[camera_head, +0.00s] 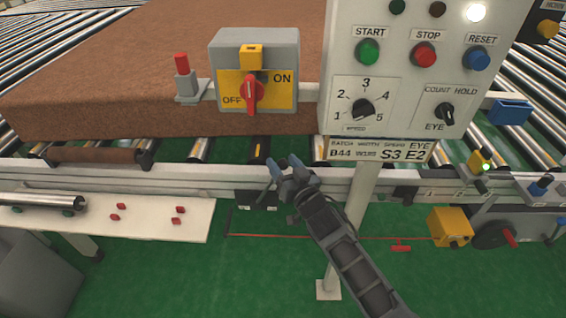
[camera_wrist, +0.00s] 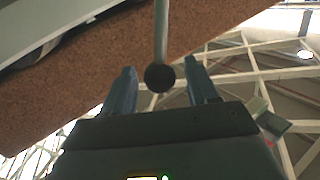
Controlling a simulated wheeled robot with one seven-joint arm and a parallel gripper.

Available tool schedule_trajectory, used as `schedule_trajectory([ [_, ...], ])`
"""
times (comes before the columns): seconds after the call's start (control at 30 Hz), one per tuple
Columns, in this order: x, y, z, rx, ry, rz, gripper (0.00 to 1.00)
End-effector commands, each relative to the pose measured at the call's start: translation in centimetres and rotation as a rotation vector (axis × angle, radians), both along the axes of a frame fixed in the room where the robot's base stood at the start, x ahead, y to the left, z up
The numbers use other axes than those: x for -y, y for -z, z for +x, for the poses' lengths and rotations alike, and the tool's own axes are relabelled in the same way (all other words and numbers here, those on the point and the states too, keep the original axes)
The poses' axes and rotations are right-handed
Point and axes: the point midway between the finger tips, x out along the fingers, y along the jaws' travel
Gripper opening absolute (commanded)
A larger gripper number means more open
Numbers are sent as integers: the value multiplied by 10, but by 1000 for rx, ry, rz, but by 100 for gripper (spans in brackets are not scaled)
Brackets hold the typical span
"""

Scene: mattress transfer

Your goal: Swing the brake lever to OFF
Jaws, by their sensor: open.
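A grey rod ending in a dark ball knob (camera_wrist: 160,78), which looks like the brake lever, shows in the wrist view. The knob appears between my two fingertips; I cannot tell whether it lies at their depth. My gripper (camera_head: 285,167) is open, its blue-grey fingers at the conveyor's front rail in the head view. I cannot make out the lever or its ON/OFF marks there. A dark plate with a small pale label (camera_head: 257,199) sits on the rail just left of my gripper. A separate red rotary switch (camera_head: 251,93) marked OFF and ON is on a grey box behind.
A control panel (camera_head: 393,70) on a post (camera_head: 350,235) stands close right of my gripper. A brown mattress (camera_head: 110,70) lies on the rollers behind. A red cord (camera_head: 320,237) runs low in front, above green floor. A white shelf (camera_head: 130,217) is at left.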

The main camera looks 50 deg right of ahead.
Motion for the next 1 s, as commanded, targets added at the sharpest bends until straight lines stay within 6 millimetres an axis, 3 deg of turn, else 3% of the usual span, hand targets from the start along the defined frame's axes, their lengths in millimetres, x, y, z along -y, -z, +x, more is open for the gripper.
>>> schedule_trajectory([
  [0.4, 3, 0, 7, 0, -1, 0, 57],
  [1.0, 3, 0, 7, 0, 0, 0, 0],
])
